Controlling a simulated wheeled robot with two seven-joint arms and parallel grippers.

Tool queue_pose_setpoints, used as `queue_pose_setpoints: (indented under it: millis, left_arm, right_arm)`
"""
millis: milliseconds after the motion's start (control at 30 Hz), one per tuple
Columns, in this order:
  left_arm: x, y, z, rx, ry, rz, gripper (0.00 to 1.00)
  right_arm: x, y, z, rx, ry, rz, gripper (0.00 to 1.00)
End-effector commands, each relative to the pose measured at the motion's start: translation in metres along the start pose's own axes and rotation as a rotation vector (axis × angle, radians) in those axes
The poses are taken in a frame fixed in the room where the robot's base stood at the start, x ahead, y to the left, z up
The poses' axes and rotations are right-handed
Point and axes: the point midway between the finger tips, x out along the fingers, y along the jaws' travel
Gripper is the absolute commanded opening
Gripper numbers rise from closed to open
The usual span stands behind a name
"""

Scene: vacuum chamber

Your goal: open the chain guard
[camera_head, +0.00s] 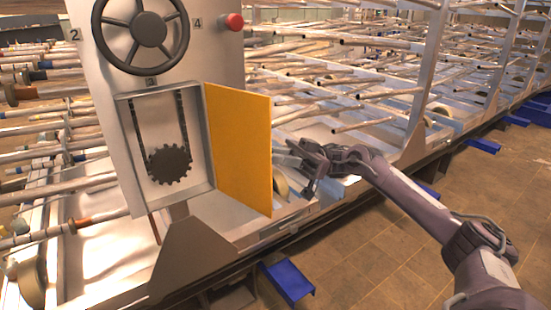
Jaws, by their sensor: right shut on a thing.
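The chain guard (240,148) is a yellow panel hinged at the right side of a grey box frame. It stands swung open, out to the right. Inside the open box (149,193) a dark chain (134,125) hangs around a toothed sprocket (170,164). My right gripper (284,148) is at the far right edge of the chain guard and is shut on it. The guard's outer face and the exact grip point are hidden. My left gripper is not in view.
Above the box are a dark handwheel (150,29) and a red button (234,22) on the grey upright panel. Racks of metal rods fill the back and left. Blue steps (289,283) stand low in front. Tiled floor (390,265) is open at the lower right.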

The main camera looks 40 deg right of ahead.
Motion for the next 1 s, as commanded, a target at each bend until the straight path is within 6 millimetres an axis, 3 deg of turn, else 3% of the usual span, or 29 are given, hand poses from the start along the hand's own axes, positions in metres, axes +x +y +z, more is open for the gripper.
queue_pose_setpoints:
  millis: [633, 667, 700, 800, 1000]
  left_arm:
    - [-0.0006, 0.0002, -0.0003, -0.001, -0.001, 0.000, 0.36]
    - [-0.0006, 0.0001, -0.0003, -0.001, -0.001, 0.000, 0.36]
    - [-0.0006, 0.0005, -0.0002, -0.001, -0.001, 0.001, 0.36]
    - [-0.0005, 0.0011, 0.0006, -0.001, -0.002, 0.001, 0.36]
    - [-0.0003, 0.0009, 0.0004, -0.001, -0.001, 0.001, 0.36]
  right_arm:
    - [0.0023, 0.0029, -0.0019, -0.013, -0.001, 0.006, 0.00]
    - [0.0024, 0.0029, -0.0019, -0.013, -0.001, 0.006, 0.28]
    - [0.0024, 0.0028, -0.0018, -0.012, -0.001, 0.005, 0.33]
    - [0.0023, 0.0025, -0.0012, -0.009, -0.001, 0.004, 0.47]
    - [0.0015, 0.0021, 0.0002, -0.005, -0.001, 0.004, 0.48]
